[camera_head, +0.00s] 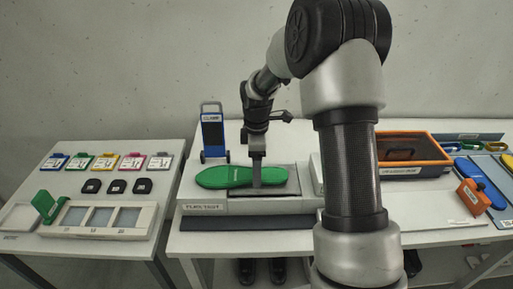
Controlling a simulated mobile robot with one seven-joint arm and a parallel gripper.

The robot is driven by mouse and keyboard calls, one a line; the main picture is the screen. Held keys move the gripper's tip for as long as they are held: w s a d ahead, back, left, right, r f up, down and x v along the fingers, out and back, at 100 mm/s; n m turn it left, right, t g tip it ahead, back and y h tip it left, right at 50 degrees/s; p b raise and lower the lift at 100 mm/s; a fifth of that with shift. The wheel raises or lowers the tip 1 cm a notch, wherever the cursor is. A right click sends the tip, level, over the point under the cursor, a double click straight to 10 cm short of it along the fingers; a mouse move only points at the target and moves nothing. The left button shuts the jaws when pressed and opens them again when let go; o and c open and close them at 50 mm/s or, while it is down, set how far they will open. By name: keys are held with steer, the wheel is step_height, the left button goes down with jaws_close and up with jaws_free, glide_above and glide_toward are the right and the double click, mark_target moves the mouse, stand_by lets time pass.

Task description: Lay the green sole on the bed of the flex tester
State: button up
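The green sole (218,179) is at the flex tester (205,203), lengthwise from left to right over the tester's grey bed (293,184). Its left end reaches past the bed's left side. I cannot tell whether it rests on the bed or is just above it. My gripper (256,180) points down at the sole's right half, with a grey finger in front of the sole. The other finger is hidden, so its grip on the sole is unclear.
A blue cart-like stand (213,135) is behind the tester. An orange-rimmed tray (440,167) stands at right, near an orange tagged piece (473,197) and blue and yellow soles. The left table holds coloured tags, black pieces, a green block (46,206) and a white three-window panel (100,219).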

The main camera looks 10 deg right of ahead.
step_height(320, 180, up, 17)
steer(key=shift+f, duration=0.2)
steer(key=shift+r, duration=0.1)
steer(key=s+r+m+t, duration=0.3)
steer(key=s+r+m, duration=0.55)
steer(key=s, duration=0.55)
steer(key=s+m+t+p, duration=0.1)
steer(key=s+m+t, duration=0.1)
steer(key=s+m, duration=0.5)
steer(key=s, duration=0.6)
steer(key=shift+f+t, duration=0.3)
steer(key=shift+f, duration=0.05)
